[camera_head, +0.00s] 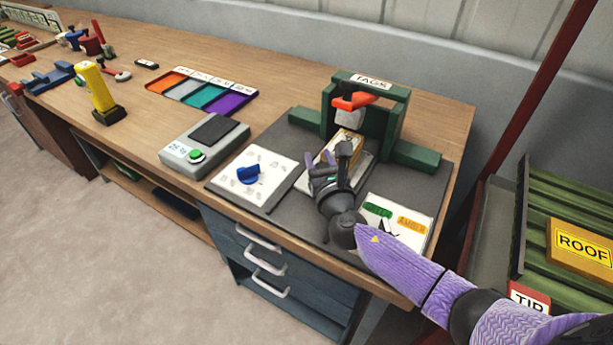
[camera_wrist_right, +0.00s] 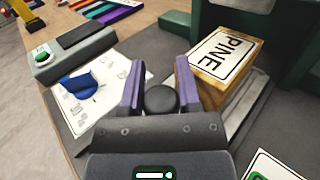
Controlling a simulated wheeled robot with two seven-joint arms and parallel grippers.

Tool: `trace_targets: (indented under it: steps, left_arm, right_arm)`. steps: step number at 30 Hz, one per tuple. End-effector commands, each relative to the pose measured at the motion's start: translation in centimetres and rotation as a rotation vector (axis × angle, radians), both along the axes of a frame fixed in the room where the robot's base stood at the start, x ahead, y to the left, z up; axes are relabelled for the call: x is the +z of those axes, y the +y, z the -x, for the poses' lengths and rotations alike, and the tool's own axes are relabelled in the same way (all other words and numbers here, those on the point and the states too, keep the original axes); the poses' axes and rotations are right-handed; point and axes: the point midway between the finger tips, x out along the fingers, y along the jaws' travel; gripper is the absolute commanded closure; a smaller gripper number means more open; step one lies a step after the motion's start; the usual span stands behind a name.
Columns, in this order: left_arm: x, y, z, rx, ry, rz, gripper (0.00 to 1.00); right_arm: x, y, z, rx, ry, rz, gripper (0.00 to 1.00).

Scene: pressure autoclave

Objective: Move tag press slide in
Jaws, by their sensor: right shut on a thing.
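The green tag press (camera_head: 390,128) stands at the back of the dark mat, with a "TAGS" plate on top and an orange-red lever (camera_head: 355,101) over a grey press head. A wooden block labelled "PINE" (camera_wrist_right: 222,62) lies on the pale metal slide (camera_wrist_right: 244,112) at the front of the press. My right gripper (camera_head: 340,165) is low over the mat in front of the press. In the right wrist view its purple fingers (camera_wrist_right: 158,80) are shut on a round black knob (camera_wrist_right: 160,99). The knob's joint to the slide is hidden. My left gripper is out of view.
A white panel with a blue dial (camera_head: 248,174) lies left of my right gripper. A card with green and amber labels (camera_head: 398,222) lies to the right. A grey box with a green button (camera_head: 205,145) and a coloured tray (camera_head: 205,93) are farther left.

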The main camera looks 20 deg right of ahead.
Motion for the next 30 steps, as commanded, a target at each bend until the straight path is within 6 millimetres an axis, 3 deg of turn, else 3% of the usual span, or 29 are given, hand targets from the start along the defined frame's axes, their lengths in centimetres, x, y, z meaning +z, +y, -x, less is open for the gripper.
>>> trace_targets:
  steps: [9,10,15,24,30]
  left_arm:
    - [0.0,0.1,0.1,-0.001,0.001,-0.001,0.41]
    - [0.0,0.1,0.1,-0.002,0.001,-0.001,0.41]
    - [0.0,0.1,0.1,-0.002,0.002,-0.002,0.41]
    - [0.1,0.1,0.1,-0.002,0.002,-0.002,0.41]
    - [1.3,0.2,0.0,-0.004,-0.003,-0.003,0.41]
  right_arm:
    - [0.2,-0.5,-0.2,-0.008,-0.002,0.001,1.00]
    - [0.2,-0.5,-0.2,-0.008,-0.003,0.001,0.54]
    - [0.1,-0.4,-0.2,-0.007,-0.002,0.001,0.23]
    - [0.1,-0.3,0.2,-0.005,0.000,0.001,0.23]
    - [0.2,0.1,3.7,-0.004,0.002,0.002,0.23]
